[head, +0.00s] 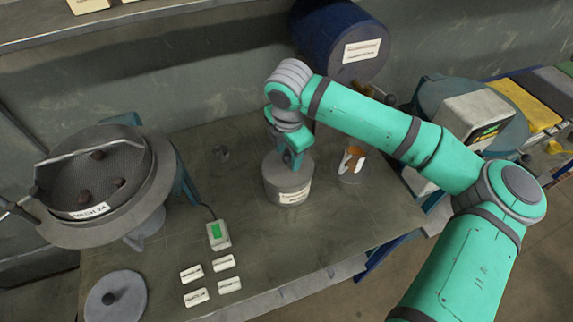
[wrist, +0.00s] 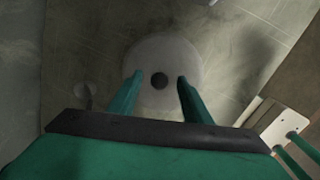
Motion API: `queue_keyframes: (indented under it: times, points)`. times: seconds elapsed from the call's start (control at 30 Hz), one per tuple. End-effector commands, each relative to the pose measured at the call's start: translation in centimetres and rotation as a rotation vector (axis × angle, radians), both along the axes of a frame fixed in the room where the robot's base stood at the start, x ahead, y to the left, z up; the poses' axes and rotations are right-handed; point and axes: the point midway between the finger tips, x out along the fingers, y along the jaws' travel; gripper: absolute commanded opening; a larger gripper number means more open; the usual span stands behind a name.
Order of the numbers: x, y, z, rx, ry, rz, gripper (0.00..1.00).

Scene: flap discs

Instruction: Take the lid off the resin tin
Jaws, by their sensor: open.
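The labelled grey tin (head: 287,190) stands upright on the bench in the middle of the head view. I take it for the resin tin, but its label is too small to read surely. Its pale round lid (wrist: 160,50) is on it, with a dark knob (wrist: 159,80) in the middle, seen in the wrist view. My gripper (head: 291,160) points down over the tin, covering part of the lid in the head view. Its fingers are open, one to each side of the knob in the wrist view; I cannot tell how far down they reach. Nothing is held.
A cup (head: 351,165) with orange-brown contents stands close right of the tin. A mesh sieve (head: 150,205) is at the left.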

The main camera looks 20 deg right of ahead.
Motion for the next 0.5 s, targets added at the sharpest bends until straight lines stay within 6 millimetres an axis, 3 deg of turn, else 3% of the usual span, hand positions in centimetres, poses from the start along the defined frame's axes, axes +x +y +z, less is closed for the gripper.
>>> queue_keyframes:
  times: [0.27,0.43,0.47,0.5]
  points:
    - [0.15,0.21,-0.35,0.0,-0.001,0.004,0.44]
    - [0.15,0.29,-0.35,0.0,0.0,0.005,0.06]
    - [0.16,0.3,-0.34,0.0,0.0,0.005,0.0]
    - [0.15,0.31,-0.34,0.0,0.0,0.005,0.0]
